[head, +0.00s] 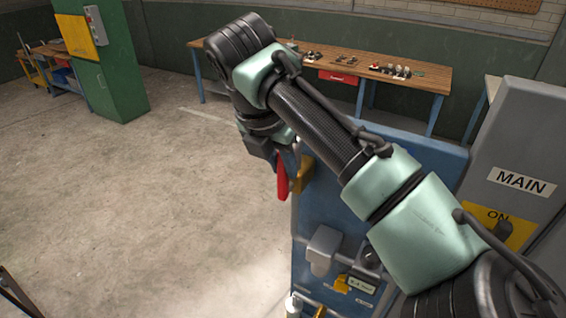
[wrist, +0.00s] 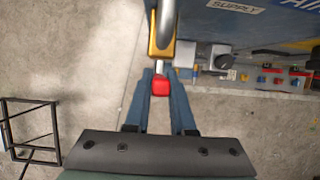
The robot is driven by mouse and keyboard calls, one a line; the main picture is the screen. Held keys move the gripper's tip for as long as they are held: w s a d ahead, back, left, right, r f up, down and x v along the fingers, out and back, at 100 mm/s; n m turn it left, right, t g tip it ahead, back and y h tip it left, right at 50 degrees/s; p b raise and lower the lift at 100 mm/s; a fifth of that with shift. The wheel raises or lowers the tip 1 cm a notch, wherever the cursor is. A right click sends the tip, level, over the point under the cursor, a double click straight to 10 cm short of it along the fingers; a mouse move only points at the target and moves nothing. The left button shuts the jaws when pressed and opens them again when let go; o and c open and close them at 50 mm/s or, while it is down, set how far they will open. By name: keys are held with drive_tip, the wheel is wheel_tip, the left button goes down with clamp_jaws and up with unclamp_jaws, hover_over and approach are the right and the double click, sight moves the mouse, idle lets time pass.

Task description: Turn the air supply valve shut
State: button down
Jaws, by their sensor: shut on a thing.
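The air supply valve has a yellow body (head: 303,174) at the left edge of a blue panel, and it also shows in the wrist view (wrist: 154,46). Its red lever (head: 282,182) points down in the head view. In the wrist view the red end of the lever (wrist: 160,88) sits between my two fingers. My gripper (wrist: 160,76) is shut on this lever, with the yellow body just beyond the fingertips. In the head view my gripper (head: 280,155) partly hides the top of the lever.
The blue panel (head: 340,215) bears grey fittings (head: 323,248) and a small yellow tag (head: 341,284) below the valve. A grey MAIN cabinet (head: 530,130) stands at right. A workbench (head: 420,78) and green cabinet (head: 115,75) stand behind.

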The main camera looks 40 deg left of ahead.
idle(0.3)
drive_tip(key=w+d+f+m+g+y+b, duration=0.1)
drive_tip(key=d+f+m+y+b, duration=0.3)
drive_tip(key=y+b, duration=1.2)
wheel_tip(320, 180, down, 3)
drive_tip(key=d+b, duration=0.2)
drive_tip(key=b, duration=1.1)
drive_tip(key=shift+w+d+y, duration=0.3)
drive_tip(key=shift+w+d, duration=0.05)
drive_tip(key=shift+r+b, duration=0.1)
drive_tip(key=shift+b, duration=0.2)
drive_tip(key=c, duration=0.8)
unclamp_jaws()
drive_tip(key=shift+o, duration=0.2)
